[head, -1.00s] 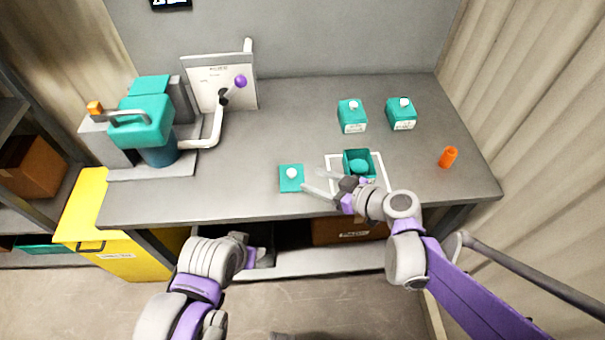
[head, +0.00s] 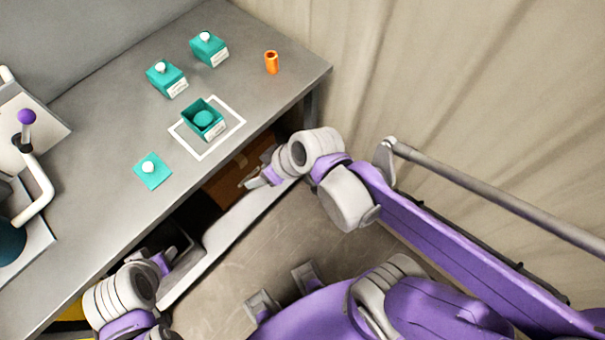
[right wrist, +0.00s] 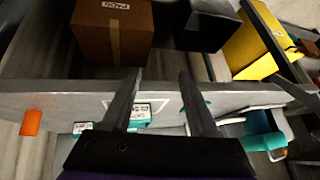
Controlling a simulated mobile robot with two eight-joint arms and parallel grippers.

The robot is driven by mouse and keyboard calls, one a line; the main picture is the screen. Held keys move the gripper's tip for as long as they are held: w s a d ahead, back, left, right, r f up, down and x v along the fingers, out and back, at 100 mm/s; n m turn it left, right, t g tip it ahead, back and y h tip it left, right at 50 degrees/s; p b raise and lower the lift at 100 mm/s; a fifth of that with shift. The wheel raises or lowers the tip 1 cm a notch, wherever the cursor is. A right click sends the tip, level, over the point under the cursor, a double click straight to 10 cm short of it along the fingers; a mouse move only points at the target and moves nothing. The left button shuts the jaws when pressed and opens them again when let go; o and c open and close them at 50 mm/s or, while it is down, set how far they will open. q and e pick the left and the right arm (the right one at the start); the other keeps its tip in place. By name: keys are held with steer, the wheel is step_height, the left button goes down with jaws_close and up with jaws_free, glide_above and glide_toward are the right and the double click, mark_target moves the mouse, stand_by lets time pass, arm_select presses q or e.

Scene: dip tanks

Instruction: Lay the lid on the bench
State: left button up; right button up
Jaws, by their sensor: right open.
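The teal lid (head: 152,172), a square plate with a white knob, lies flat on the grey bench (head: 105,215), knob up. It is left of the open teal box (head: 219,131), which stands inside a white square outline and has something round and teal inside. My right gripper (head: 250,183) is off the bench's front edge in the head view, apart from the lid. The right wrist view shows its two fingers (right wrist: 160,85) spread with nothing between them. My left gripper (head: 172,258) is low in front of the bench; its fingers are not clear.
Two closed teal boxes with white knobs (head: 166,80) (head: 209,50) and an orange cylinder (head: 271,62) stand farther back. A machine's purple-knobbed lever (head: 27,117) is at left. The right wrist view shows a brown box (right wrist: 112,30) and a yellow bin (right wrist: 256,45).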

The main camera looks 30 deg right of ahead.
steer(key=s+d+f+m+h, duration=0.1)
steer(key=s+d+m+h, duration=0.3)
steer(key=d, duration=0.4)
steer(key=shift+s, duration=0.7)
